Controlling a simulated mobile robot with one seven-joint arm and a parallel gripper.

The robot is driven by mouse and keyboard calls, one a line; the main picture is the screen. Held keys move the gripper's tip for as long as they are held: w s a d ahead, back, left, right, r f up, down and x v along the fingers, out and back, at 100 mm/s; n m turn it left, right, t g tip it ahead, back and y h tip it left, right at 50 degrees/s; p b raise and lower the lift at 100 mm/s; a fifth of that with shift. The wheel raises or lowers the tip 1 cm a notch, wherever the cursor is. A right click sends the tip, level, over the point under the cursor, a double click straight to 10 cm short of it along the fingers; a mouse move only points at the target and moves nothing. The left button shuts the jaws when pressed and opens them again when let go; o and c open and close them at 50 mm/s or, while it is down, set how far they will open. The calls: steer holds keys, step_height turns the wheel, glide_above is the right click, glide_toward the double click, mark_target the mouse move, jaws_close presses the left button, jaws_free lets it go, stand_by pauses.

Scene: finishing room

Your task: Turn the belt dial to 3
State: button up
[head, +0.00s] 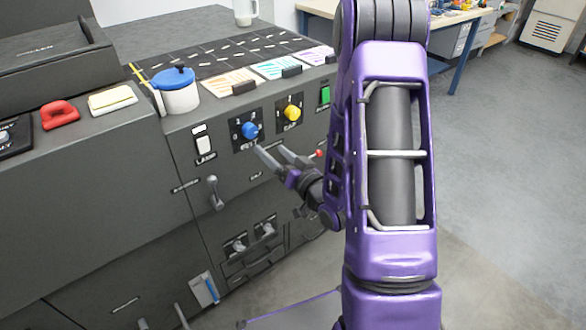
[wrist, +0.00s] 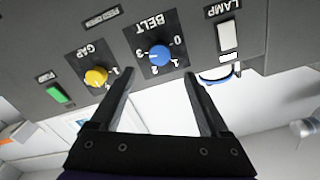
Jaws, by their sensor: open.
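The blue belt dial (head: 250,130) sits on a black plate on the machine's grey front panel. In the wrist view the blue belt dial (wrist: 160,57) appears upside down, with the word BELT above it and the numbers 0 to 3 around it. I cannot tell for sure which number its pointer marks. My gripper (head: 272,152) is open and empty, just in front of the panel and slightly below and right of the dial. In the wrist view the fingers of my gripper (wrist: 158,75) point at the panel, apart on either side of the dial, not gripping it.
The yellow gap dial (head: 292,113) and a green button (head: 325,95) are to the right of the belt dial. The white lamp switch (head: 204,144) is to its left. A lever handle (head: 214,193) sticks out below. A blue-lidded white pot (head: 180,97) stands above.

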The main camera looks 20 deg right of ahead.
steer(key=p+v, duration=0.4)
steer(key=v, duration=0.4)
steer(key=shift+p, duration=0.4)
